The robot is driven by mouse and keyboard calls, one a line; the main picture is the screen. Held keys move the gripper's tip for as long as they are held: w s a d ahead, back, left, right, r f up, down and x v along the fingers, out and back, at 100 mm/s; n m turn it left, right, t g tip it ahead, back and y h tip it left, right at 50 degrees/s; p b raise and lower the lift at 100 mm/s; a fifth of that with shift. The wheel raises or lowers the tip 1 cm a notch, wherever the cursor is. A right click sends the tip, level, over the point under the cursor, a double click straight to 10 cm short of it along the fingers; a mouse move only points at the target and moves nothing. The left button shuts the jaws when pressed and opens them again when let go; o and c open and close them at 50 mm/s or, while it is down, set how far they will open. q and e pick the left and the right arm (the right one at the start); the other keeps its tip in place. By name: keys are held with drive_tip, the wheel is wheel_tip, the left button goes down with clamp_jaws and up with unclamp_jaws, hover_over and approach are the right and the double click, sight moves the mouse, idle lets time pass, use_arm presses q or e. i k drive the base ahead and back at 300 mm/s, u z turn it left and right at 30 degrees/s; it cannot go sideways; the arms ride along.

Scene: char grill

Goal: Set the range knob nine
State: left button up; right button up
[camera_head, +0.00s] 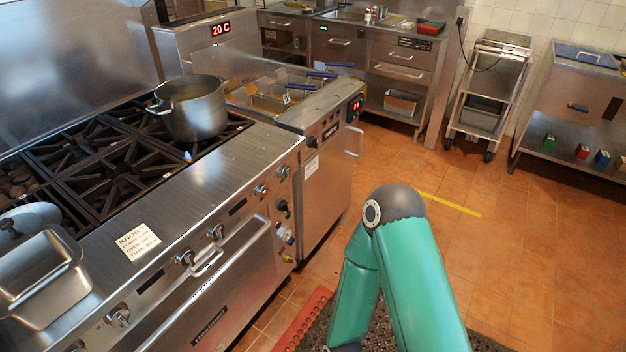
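The steel range (240,160) stands at the left with a row of knobs along its front. Its knobs include a near one (118,316), two middle ones (185,258) (216,232) and several toward the far right end, such as one knob (260,190). I cannot read any numbers on them. A white card (137,241) on the range's front ledge starts with "KNOB" and what looks like a 7; the smaller lines are hard to read. One teal arm of mine rises from the bottom, right of the range. Neither gripper is in view.
A steel pot (195,107) sits on the far burner, with a small blue flame beside it. A lidded steel pan (45,280) is at the near left. A fryer (325,125) adjoins the range. A wheeled cart (490,95) stands behind; tiled floor (540,250) at the right is clear.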

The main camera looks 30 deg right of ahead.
sight(261, 190)
drive_tip(key=z, duration=0.2)
drive_tip(key=i, duration=0.35)
drive_tip(key=z, duration=0.3)
drive_tip(key=k, duration=0.7)
drive_tip(key=z, duration=0.2)
drive_tip(key=i, duration=0.75)
drive_tip(key=u, duration=0.1)
